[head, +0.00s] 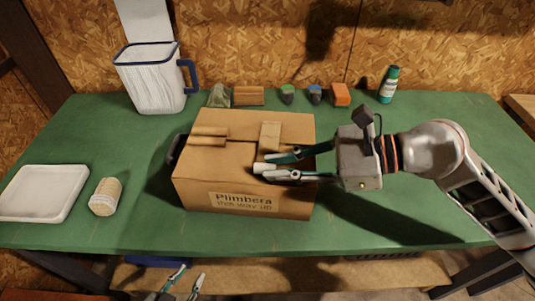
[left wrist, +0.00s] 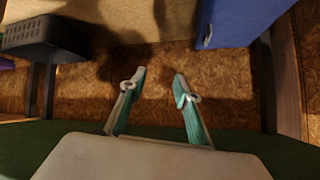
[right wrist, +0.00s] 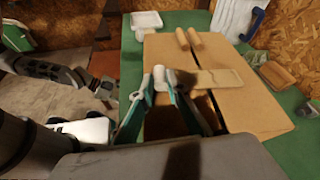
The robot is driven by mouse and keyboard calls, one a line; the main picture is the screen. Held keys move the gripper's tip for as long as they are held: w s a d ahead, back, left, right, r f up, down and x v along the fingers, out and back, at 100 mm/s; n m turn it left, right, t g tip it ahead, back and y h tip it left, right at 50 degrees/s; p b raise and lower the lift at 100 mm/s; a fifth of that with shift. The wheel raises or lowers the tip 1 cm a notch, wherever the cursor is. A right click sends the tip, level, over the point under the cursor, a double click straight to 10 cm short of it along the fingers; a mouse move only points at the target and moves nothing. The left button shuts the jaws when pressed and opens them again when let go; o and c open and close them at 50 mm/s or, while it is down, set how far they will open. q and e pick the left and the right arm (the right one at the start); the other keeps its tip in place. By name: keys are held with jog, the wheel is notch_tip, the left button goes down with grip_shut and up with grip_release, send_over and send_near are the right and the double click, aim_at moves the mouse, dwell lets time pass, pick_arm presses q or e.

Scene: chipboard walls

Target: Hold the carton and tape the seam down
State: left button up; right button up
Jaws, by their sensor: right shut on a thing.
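The brown carton (head: 240,203) stands on the green table, its label at the front. A tan tape-like strip (head: 270,135) lies on its top and also shows in the right wrist view (right wrist: 212,80), beside the dark seam. My right gripper (head: 268,168) is over the carton's top near the front. It is shut on a small white piece (right wrist: 160,78) between its fingertips; what it belongs to is unclear. My left gripper (head: 183,274) is open and empty, low in front of the table; its spread fingers show in the left wrist view (left wrist: 160,85).
Two tan rods (head: 208,136) lie on the carton's top left. A white tray (head: 43,193) and a pale cylinder (head: 105,197) are at left. A white bin (head: 152,80), small blocks (head: 249,96) and a green bottle (head: 388,84) line the back. The table's front right is clear.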

jog(key=shift+s+f, duration=0.2)
jog(key=shift+s, duration=0.05)
jog(key=shift+c, duration=0.3)
jog(key=shift+r, duration=0.2)
notch_tip(320, 180, up, 8)
jog(key=shift+w+r+p, duration=0.1)
jog(key=shift+r+p, duration=0.1)
jog(key=shift+p, duration=0.55)
grip_shut()
notch_tip(320, 180, up, 12)
jog(key=p, duration=0.1)
jog(key=shift+f, duration=0.25)
